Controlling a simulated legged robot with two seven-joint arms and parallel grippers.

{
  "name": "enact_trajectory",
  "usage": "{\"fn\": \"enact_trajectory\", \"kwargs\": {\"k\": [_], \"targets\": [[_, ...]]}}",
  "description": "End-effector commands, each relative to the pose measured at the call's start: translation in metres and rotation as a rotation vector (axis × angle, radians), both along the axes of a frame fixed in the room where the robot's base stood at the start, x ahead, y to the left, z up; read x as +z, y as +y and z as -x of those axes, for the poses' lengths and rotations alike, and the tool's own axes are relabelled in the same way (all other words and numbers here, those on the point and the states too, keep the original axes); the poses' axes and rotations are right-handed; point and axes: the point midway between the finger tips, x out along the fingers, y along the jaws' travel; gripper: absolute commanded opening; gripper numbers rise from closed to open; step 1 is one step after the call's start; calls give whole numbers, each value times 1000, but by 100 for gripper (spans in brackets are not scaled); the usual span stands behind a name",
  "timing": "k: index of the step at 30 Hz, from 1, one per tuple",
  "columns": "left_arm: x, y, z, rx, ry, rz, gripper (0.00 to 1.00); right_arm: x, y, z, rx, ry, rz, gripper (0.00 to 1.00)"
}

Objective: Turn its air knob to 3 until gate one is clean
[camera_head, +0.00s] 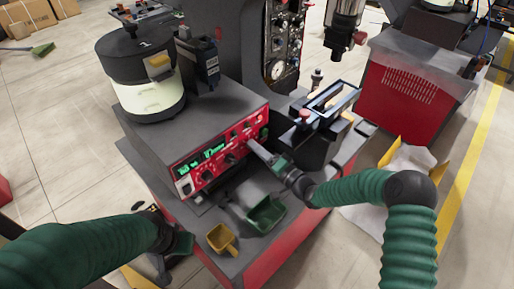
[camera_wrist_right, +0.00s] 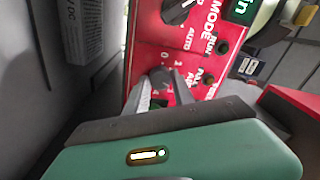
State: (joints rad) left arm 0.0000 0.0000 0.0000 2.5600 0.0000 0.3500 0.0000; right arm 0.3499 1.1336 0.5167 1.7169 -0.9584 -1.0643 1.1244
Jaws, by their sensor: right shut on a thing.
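The red control panel (camera_head: 220,150) of the feeder has a green lit display and several dark knobs. My right gripper (camera_head: 254,146) is at the panel's right part. In the right wrist view its two grey fingers (camera_wrist_right: 162,92) are shut around a dark grey knob (camera_wrist_right: 161,77), with numbers such as 0, 1 and 4 printed around it. The knob's exact setting is hard to read. My left gripper (camera_head: 182,243) hangs low at the left front of the stand, apart from the panel; its fingers are not clear. I cannot make out gate one.
The black and cream bowl feeder (camera_head: 148,85) stands on the grey housing. A black device with a handle (camera_head: 318,125) stands right of the panel. A second red machine (camera_head: 405,90) is further right.

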Motion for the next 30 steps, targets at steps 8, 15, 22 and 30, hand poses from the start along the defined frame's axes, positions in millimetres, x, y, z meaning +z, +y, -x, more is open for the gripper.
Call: {"fn": "enact_trajectory", "kwargs": {"k": [8,15,22,30], "targets": [[5,0,0,0,0,0,0,-7,-1,2,-2,176,-155,0],[7,0,0,0,0,0,0,-7,-1,2,-3,270,-250,0],[8,0,0,0,0,0,0,-7,-1,2,-3,316,-293,0],[8,0,0,0,0,0,0,-8,-1,2,-4,327,-303,0]]}}
